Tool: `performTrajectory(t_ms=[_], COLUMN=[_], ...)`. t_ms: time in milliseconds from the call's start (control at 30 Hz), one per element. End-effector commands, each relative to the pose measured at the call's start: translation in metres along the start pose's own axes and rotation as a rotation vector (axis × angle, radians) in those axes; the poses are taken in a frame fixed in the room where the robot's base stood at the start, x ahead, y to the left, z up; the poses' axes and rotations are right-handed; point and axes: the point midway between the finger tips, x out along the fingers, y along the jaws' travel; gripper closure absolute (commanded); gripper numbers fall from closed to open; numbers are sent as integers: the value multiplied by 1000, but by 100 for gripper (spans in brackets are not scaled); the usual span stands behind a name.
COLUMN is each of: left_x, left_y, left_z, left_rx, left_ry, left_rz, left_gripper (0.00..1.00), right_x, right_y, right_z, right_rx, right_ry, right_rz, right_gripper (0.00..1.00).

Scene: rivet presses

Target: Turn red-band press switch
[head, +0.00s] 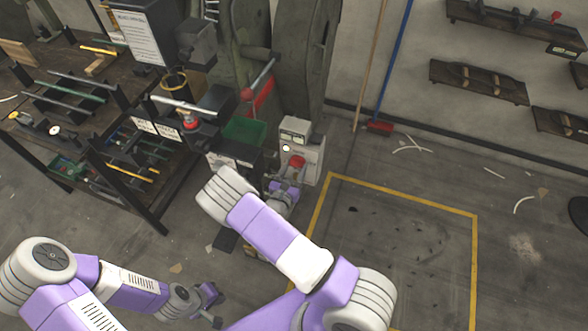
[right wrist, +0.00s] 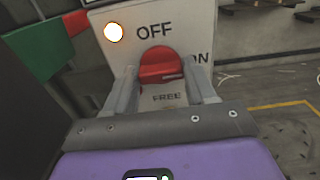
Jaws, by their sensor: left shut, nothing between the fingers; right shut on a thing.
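The switch box (head: 312,150) is a pale panel at the base of the press with the red band (head: 262,94). Its red switch knob (head: 297,161) also shows in the right wrist view (right wrist: 158,66). There, OFF is printed above the knob, ON to its right and FREE below; which mark the knob points to is hard to tell. My right gripper (right wrist: 163,76) is shut on the knob, one finger on each side. In the head view my right forearm partly hides that gripper. My left gripper (head: 214,306) is shut and empty, low over the floor at left.
A round light (right wrist: 114,33) glows at the panel's upper left. A workbench (head: 130,185) with tools fills the left. Yellow floor lines (head: 400,197) mark a mostly clear area at right. A broom (head: 380,127) leans on the wall.

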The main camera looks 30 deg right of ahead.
Motion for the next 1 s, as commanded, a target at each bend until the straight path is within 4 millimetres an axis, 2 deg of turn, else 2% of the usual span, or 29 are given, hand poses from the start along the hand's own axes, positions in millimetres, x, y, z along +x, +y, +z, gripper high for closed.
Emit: performTrajectory(t_ms=[367,1000], left_x=[-15,-45], left_y=[6,17], left_z=[1,2], left_rx=[0,0], left_ry=[0,0], left_rz=[0,0], left_gripper=[100,100], right_x=[0,0], right_y=[1,3], right_z=[2,0], right_rx=[-198,-800], right_ry=[-2,-2], right_rz=[2,1], right_gripper=[75,75])
